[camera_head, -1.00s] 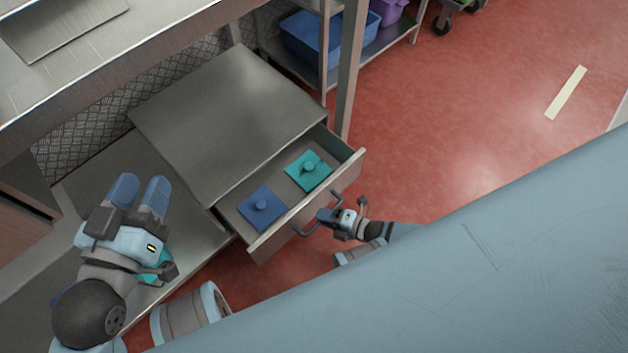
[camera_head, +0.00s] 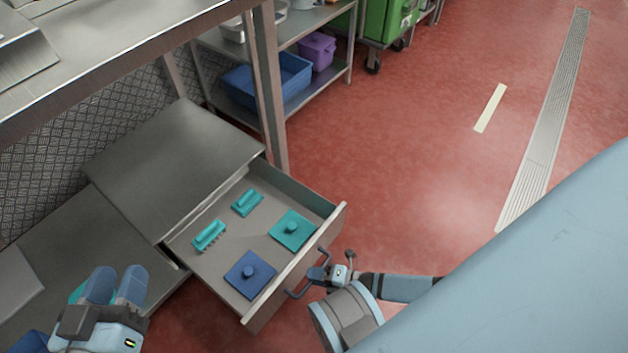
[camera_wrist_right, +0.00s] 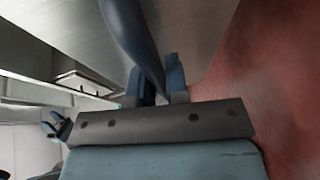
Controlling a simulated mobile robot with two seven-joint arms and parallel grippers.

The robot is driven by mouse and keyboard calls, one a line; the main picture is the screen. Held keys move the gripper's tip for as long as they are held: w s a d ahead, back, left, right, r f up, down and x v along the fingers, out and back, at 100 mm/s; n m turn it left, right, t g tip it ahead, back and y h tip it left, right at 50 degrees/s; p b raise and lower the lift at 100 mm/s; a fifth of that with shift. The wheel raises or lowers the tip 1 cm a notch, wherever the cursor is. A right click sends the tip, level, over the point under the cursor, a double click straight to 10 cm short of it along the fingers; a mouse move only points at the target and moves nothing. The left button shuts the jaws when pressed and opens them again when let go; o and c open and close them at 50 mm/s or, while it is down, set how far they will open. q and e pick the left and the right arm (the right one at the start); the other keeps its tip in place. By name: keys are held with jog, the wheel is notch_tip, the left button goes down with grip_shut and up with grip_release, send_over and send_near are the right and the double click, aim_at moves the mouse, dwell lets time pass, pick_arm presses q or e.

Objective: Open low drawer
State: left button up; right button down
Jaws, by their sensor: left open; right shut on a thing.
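The low drawer (camera_head: 297,275) stands pulled well out of the metal cabinet (camera_head: 175,165) in the head view. Inside it lie a blue square piece with a knob (camera_head: 249,274), a teal square piece with a knob (camera_head: 292,230) and two teal brush-like pieces (camera_head: 209,235). My right gripper (camera_head: 322,272) is shut on the drawer's bar handle (camera_head: 298,291); in the right wrist view the handle (camera_wrist_right: 133,40) runs between the fingers (camera_wrist_right: 155,88). My left gripper (camera_head: 115,285) is open and empty, low at the left, apart from the drawer.
A metal shelf (camera_head: 325,75) with a blue bin (camera_head: 268,80) and a purple container (camera_head: 318,50) stands behind. A table leg (camera_head: 268,90) rises beside the cabinet. Red floor (camera_head: 400,170) lies clear to the right of the drawer.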

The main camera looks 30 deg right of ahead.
jog(key=shift+s+d, duration=0.1)
dwell(0.3)
jog(key=c, duration=1.1)
grip_release()
jog(key=shift+c, duration=0.2)
pick_arm(q)
jog(key=shift+n+t, duration=0.5)
jog(key=shift+t, duration=0.3)
jog(key=r+p, duration=0.4)
jog(key=shift+s+r, duration=0.2)
jog(key=shift+r, duration=0.05)
pick_arm(e)
jog(key=v, duration=1.3)
jog(key=shift+s+d, duration=0.25)
jog(key=shift+s, duration=0.05)
jog(key=shift+r, duration=0.1)
pick_arm(q)
jog(key=shift+f, duration=0.1)
pick_arm(e)
jog(key=shift+s, duration=0.1)
